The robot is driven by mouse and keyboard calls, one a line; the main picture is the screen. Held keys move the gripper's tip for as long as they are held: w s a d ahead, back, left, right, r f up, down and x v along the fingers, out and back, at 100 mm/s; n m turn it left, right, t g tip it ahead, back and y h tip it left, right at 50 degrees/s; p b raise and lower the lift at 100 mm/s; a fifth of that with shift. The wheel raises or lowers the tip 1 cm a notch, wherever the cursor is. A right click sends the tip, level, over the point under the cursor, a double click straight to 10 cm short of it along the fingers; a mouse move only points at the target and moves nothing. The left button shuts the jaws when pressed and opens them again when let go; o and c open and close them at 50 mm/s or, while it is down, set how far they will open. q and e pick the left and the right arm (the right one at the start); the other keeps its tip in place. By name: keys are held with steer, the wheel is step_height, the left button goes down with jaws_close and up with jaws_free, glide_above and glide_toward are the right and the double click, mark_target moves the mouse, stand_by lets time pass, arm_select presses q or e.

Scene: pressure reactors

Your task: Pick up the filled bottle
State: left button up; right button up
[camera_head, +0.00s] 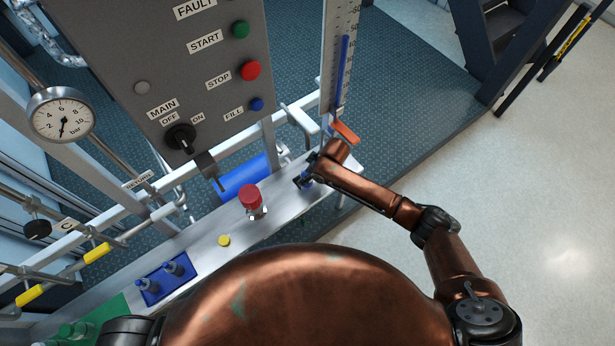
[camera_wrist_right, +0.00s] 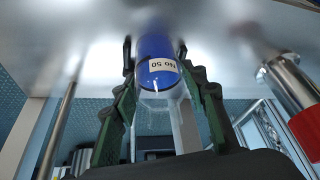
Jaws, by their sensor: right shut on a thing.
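My right gripper (camera_head: 304,181) is at the far right end of the grey bench, under the tall level gauge. In the right wrist view its two green-and-black fingers (camera_wrist_right: 158,85) are shut around a blue bottle (camera_wrist_right: 157,48). The bottle has a white label reading "NO 50", upside down in that view. In the head view the gripper hides nearly all of the bottle. I cannot tell whether the bottle still touches the bench. My left gripper is out of view.
A red-topped fitting (camera_head: 251,197) and a yellow cap (camera_head: 223,240) are on the bench (camera_head: 205,248). A blue tray (camera_head: 151,298) holds two bottles. A green tray (camera_head: 112,308) holds green bottles. The control panel (camera_head: 185,60) rises behind. Open floor lies right.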

steer(key=c, duration=0.7)
